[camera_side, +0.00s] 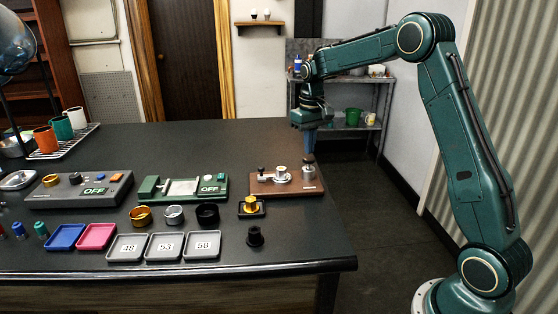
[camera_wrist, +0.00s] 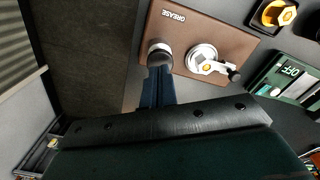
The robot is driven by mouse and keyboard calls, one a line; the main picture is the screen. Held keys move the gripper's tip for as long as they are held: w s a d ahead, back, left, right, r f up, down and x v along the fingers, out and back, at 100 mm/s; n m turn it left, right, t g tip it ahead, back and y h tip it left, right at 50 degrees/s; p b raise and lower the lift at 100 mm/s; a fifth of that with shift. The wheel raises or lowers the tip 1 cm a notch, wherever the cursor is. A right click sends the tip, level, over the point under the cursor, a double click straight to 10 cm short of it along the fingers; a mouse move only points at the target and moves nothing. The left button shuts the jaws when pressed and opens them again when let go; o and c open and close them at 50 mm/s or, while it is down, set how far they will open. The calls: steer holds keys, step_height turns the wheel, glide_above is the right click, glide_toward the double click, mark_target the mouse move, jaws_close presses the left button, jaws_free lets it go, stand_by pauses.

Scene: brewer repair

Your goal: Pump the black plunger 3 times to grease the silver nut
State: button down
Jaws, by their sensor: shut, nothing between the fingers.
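The brown station (camera_side: 287,188) sits near the table's right edge; its GREASE label shows in the wrist view. The black plunger (camera_side: 309,168) stands at its right end, and in the wrist view it is a round knob (camera_wrist: 158,52) with a pale rim. A silver nut with a brass-coloured centre (camera_side: 281,173) is left of it; in the wrist view the nut (camera_wrist: 204,58) has a black-knobbed lever beside it. My gripper (camera_side: 309,154) points down, shut and empty, its tips at the plunger's top. Whether they touch it I cannot tell.
A green station (camera_side: 182,188) marked OFF stands to the left. A small black tray with a yellow part (camera_side: 251,206) and a black piece (camera_side: 255,237) lie in front. Several rings and grey numbered trays (camera_side: 127,247) fill the front left. The table behind is clear.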

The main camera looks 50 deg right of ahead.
mark_target(309, 158)
steer(key=shift+f, duration=1.5)
stand_by(1.3)
steer(key=shift+r, duration=2.75)
step_height(309, 158, up, 6)
stand_by(0.7)
